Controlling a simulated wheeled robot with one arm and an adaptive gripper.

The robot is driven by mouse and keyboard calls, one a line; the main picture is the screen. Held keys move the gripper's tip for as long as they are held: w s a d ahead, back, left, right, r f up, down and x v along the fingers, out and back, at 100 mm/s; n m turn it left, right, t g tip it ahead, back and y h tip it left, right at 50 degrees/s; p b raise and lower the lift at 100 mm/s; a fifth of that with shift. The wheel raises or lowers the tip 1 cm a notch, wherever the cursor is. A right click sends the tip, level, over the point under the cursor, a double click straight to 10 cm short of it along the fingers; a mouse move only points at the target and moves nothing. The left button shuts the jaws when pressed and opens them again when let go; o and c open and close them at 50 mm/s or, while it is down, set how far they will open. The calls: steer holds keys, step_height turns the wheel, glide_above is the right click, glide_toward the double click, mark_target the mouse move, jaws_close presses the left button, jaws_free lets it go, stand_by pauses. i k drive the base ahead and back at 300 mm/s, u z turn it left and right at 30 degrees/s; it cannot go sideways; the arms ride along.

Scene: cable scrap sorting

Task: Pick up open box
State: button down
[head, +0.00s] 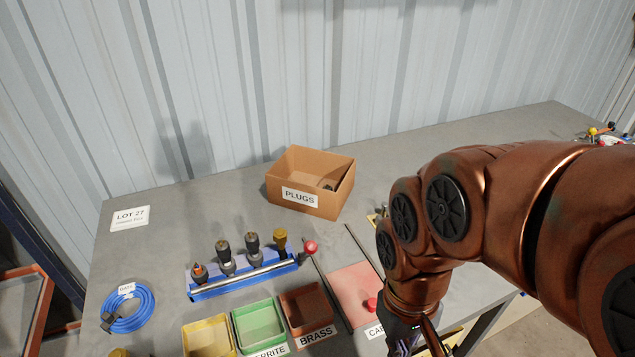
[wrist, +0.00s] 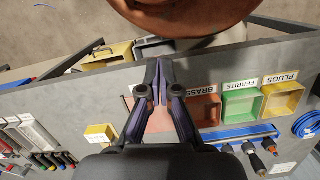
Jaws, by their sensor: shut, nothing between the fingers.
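The open box (head: 327,212) is a brown cardboard box labelled PLUGS, standing upright on the grey table near the back wall. Something small and dark lies inside it. It does not show in the wrist view. My gripper (wrist: 160,88) is shut and empty in the wrist view, above the table near its front edge, in front of a pink-red mat. In the head view my arm comes in from the right and the gripper is mostly cut off at the bottom, to the right of and nearer than the box.
A blue rack (head: 246,280) with several dark connectors stands in front of the box. Yellow, green (head: 259,322) and red-brown (head: 305,308) trays line the front. A blue cable coil (head: 128,307) lies left. Bare table surrounds the box's left side.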

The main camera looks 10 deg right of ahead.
mark_target(312, 180)
steer(key=u, duration=3.35)
steer(key=k, duration=0.95)
steer(key=z, duration=1.35)
